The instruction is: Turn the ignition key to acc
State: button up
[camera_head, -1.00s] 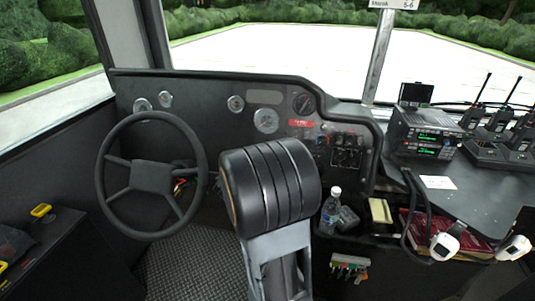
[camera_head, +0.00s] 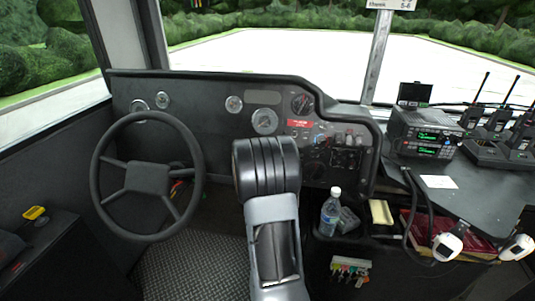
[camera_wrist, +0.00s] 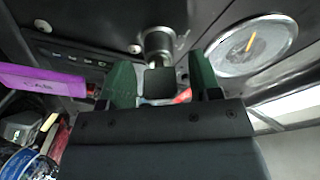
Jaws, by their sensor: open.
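In the wrist view, my gripper (camera_wrist: 163,82) has two green fingers set apart, one to each side of a dark block. This block (camera_wrist: 160,84) looks like the head of the ignition key; it sits in front of a round metal cylinder (camera_wrist: 158,44) on the dark panel. Gaps show between the block and both fingers, so nothing is held. A bit of red shows behind the block. The key's exact position cannot be read. In the head view, my arm hides the gripper and the key in front of the dashboard (camera_head: 200,90).
The steering wheel (camera_head: 147,178) stands left of my arm. A round gauge (camera_wrist: 250,45) lies right of the fingers, and a purple strip (camera_wrist: 40,80) lies left. A water bottle (camera_head: 330,212) and a radio unit (camera_head: 424,132) are to the right.

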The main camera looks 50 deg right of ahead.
jog(key=shift+c, duration=0.4)
grip_shut()
